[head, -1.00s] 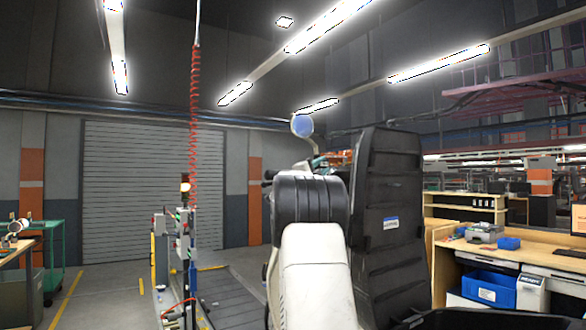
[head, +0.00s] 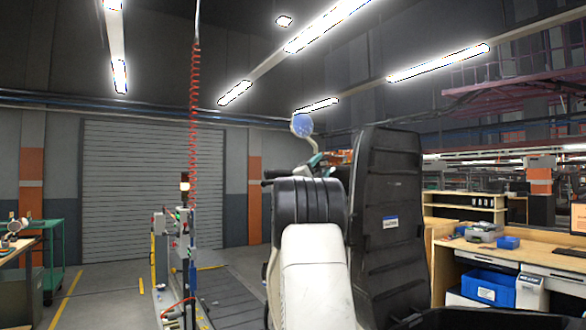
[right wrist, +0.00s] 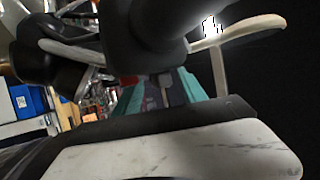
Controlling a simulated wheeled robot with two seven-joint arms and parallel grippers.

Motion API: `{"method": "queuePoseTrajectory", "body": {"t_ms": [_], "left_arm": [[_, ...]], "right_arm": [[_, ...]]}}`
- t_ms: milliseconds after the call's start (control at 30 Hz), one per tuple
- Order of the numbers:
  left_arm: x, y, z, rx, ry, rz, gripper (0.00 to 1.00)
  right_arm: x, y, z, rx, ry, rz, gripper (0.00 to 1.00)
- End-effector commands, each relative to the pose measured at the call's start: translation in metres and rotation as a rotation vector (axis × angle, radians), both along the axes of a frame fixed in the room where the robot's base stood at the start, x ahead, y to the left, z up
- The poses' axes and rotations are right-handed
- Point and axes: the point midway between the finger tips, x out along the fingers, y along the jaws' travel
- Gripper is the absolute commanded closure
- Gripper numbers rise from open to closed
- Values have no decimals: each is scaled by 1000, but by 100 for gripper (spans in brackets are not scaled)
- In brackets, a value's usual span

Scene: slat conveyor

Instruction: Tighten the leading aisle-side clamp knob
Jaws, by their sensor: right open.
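The slat conveyor (head: 228,296) runs away along the floor at the centre left of the head view. A large black labelled panel (head: 392,245) and a white and black shape block much of the view ahead. My right gripper (head: 317,162) shows only as a small teal part behind them, near a round blue disc (head: 302,126). In the right wrist view its teal fingers (right wrist: 160,92) are apart, with nothing seen held between them. I cannot make out the clamp knob in either view. My left gripper is not in view.
A post with control boxes (head: 183,240) and a red coiled hose (head: 193,110) stand beside the conveyor. A wooden workbench (head: 520,258) with blue bins (head: 488,287) is at right. A green cart (head: 50,255) is at far left. Floor between cart and conveyor is clear.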

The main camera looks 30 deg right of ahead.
Motion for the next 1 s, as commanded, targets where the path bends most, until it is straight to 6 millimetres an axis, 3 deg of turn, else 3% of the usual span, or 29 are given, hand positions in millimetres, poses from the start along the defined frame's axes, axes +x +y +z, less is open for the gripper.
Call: {"method": "queuePoseTrajectory", "body": {"t_ms": [167,600,1000], "left_arm": [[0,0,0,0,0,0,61],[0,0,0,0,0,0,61],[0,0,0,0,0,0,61]], "right_arm": [[-4,9,-5,1,1,3,51],[-32,55,-37,1,1,1,51],[-35,59,-39,1,5,4,51]]}}
